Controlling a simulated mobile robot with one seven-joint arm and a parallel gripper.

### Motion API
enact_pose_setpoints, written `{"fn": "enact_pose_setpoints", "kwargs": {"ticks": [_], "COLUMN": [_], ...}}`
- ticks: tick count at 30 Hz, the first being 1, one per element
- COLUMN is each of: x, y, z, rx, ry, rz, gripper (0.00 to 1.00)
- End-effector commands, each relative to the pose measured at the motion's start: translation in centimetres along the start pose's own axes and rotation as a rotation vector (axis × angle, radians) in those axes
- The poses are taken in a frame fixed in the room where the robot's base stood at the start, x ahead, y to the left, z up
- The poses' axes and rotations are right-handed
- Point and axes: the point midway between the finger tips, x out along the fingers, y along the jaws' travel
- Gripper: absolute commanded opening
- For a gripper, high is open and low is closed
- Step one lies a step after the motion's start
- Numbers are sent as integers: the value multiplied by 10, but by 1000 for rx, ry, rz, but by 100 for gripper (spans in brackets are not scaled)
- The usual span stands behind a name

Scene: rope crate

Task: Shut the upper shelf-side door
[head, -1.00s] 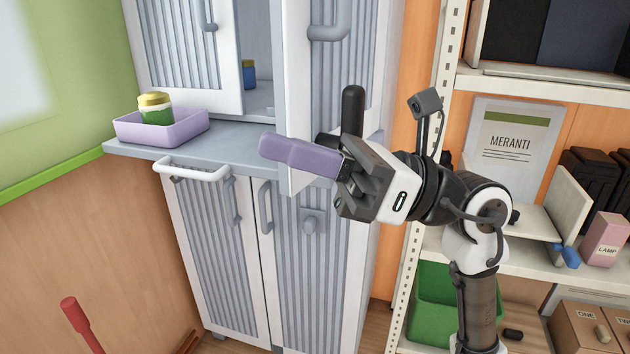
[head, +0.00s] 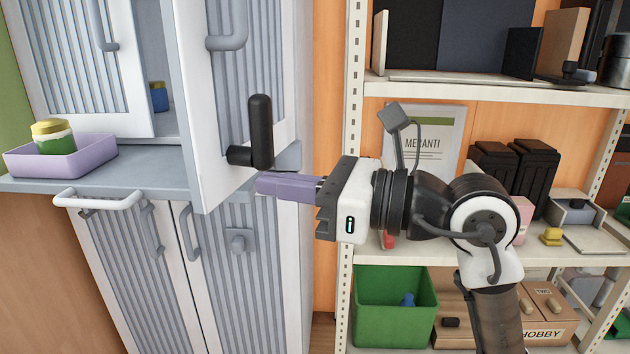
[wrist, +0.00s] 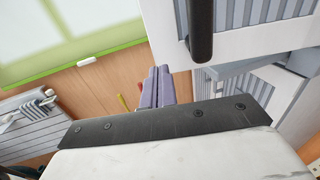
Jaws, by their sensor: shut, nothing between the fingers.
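The upper shelf-side door (head: 208,120) is the right upper cabinet door, white-framed with a grey ribbed panel. It stands open, its free edge out from the cabinet. A grey handle (head: 228,28) is high on its face and a black handle (head: 260,132) lower. My gripper (head: 262,186) is shut and empty, with purple fingers. It is just below the black handle, at the door's outer face; contact is unclear. In the wrist view the shut fingers (wrist: 158,88) point away, with the black handle (wrist: 200,30) and the white door (wrist: 250,42) above right.
A purple tray (head: 95,160) with a yellow-lidded jar (head: 52,136) sits on the cabinet ledge (head: 150,183). A blue jar (head: 158,96) stands inside. The lower doors (head: 130,255) are below. A loaded shelf rack (head: 352,190) stands right, behind my arm.

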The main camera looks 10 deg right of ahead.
Motion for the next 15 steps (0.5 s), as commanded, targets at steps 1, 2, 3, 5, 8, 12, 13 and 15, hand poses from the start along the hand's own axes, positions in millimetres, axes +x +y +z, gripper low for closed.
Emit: {"fn": "enact_pose_setpoints", "kwargs": {"ticks": [1,2,3,5,8,12,13,15], "x": [12,18,26,37,52,66,68,71], "y": [1,1,1,1,1,1,1,1], "z": [2,2,2,2,2,1,1,1], "rx": [-2,-1,-1,-1,0,0,0,0], "ry": [2,2,2,1,0,-1,-1,-1], "rz": [4,5,4,4,4,3,2,2], "gripper": [0,0,0,0,0,0,0,0]}}
